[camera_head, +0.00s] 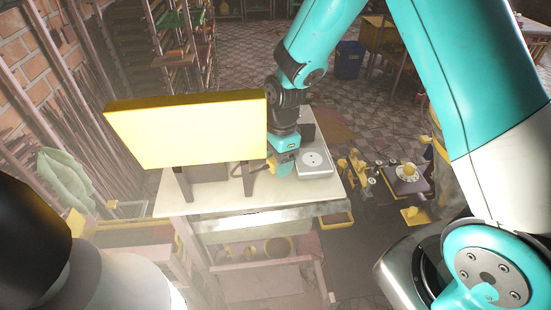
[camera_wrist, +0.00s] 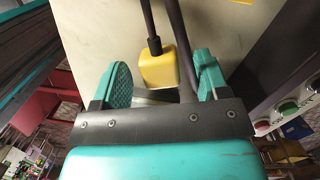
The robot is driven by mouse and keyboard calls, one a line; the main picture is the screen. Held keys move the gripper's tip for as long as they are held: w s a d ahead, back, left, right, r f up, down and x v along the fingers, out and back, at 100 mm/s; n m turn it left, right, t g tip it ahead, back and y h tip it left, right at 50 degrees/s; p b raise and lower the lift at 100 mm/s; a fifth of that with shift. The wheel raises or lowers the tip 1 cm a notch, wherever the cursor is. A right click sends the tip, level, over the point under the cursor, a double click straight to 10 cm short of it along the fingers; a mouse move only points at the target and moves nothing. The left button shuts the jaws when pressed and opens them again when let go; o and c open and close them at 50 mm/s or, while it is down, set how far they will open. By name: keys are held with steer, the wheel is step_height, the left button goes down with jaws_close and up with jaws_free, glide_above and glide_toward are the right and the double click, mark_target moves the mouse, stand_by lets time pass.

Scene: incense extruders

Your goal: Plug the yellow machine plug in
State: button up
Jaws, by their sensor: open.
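The yellow plug (camera_wrist: 158,68) shows in the wrist view on the pale table top, with a dark cable (camera_wrist: 150,25) running from it. My gripper (camera_wrist: 162,62) has its two teal fingers apart, one on each side of the plug, with gaps between plug and fingers. In the head view my gripper (camera_head: 281,165) points down at the table top (camera_head: 240,197), just right of the big yellow panel (camera_head: 190,135).
The yellow panel stands on dark legs and hides the table behind it. In the wrist view a dark box edge with a green button (camera_wrist: 288,107) and a red button (camera_wrist: 262,127) is close on the right. A blue bin (camera_head: 349,60) stands on the floor behind.

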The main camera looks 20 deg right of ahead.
mark_target(275, 160)
steer(key=shift+f, duration=0.3)
steer(key=shift+c, duration=0.2)
steer(key=c, duration=0.9)
step_height(275, 160, up, 20)
steer(key=b, duration=0.4)
steer(key=shift+r, duration=0.1)
